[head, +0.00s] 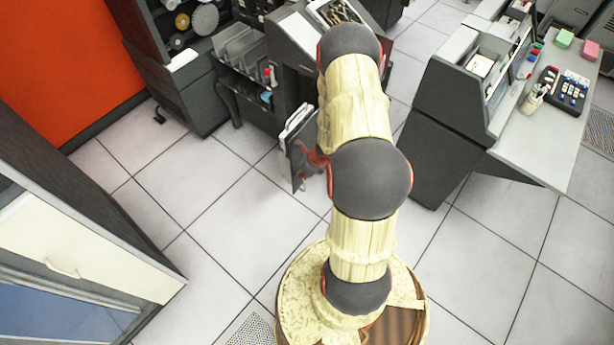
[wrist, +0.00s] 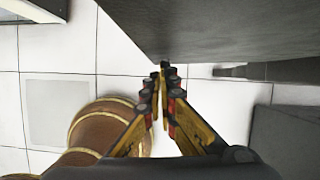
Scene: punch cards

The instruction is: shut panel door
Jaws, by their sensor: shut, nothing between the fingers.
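A dark upright panel door (head: 301,152) stands swung out from the dark machine in the head view, left of my arm, with a pale top edge. In the wrist view a large dark grey surface (wrist: 225,32) fills the upper right; I cannot tell whether it is the door or the machine's body. My gripper (wrist: 163,72) is shut and empty, its tips at the lower left edge of that surface. Whether they touch it is unclear. In the head view my arm hides most of the gripper; a reddish bit shows beside the door.
The dark machine (head: 290,45) stands behind the door. A grey desk unit (head: 455,110) is on the right, a tape cabinet (head: 185,85) at the upper left, and a pale-doored cabinet (head: 85,250) at the lower left. White tiled floor (head: 225,215) is clear left of my arm.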

